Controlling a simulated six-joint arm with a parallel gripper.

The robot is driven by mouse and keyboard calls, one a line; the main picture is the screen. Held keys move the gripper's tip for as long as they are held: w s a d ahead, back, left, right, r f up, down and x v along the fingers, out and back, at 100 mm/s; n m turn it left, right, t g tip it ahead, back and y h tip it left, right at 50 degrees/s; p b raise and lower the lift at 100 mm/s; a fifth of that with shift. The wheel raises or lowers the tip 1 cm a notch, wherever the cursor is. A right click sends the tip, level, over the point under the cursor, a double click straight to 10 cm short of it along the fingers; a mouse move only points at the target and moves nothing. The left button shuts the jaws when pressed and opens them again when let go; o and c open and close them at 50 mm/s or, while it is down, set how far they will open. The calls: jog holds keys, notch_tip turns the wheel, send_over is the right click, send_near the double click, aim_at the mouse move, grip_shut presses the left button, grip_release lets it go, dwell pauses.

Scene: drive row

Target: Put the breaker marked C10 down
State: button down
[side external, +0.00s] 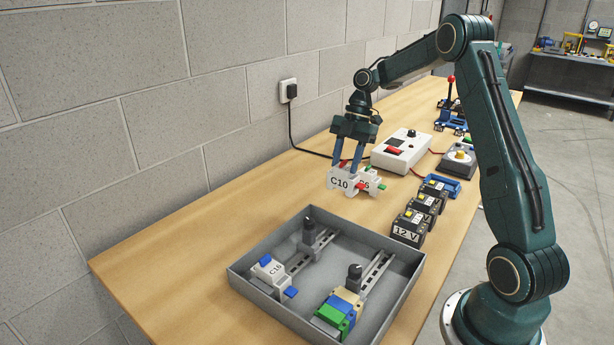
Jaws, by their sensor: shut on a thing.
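The white breaker marked C10 (339,184) is between the blue fingers of my gripper (349,168), which is shut on it. It is upright, beyond the far wall of the grey tray, and I cannot tell whether it touches the table. A second white breaker (370,183), with red and green parts and a partly hidden mark ending in 6, shows just to its right and partly behind it. I cannot tell whether the two touch.
The grey tray (253,290) holds two rails, a breaker marked C16 (268,270) and a green, blue and beige group (338,310). Several black 12 V batteries (409,229) stand right of the tray. A white control box (401,151) stands behind. The table's left part is clear.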

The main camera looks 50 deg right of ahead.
aim_at(344, 185)
jog(key=shift+f, duration=1.85)
jog(key=shift+f, duration=0.1)
jog(key=shift+f, duration=1.9)
jog(key=shift+f, duration=0.1)
jog(key=c, duration=0.8)
grip_release()
jog(key=shift+c, duration=0.2)
jog(key=v, duration=1.2)
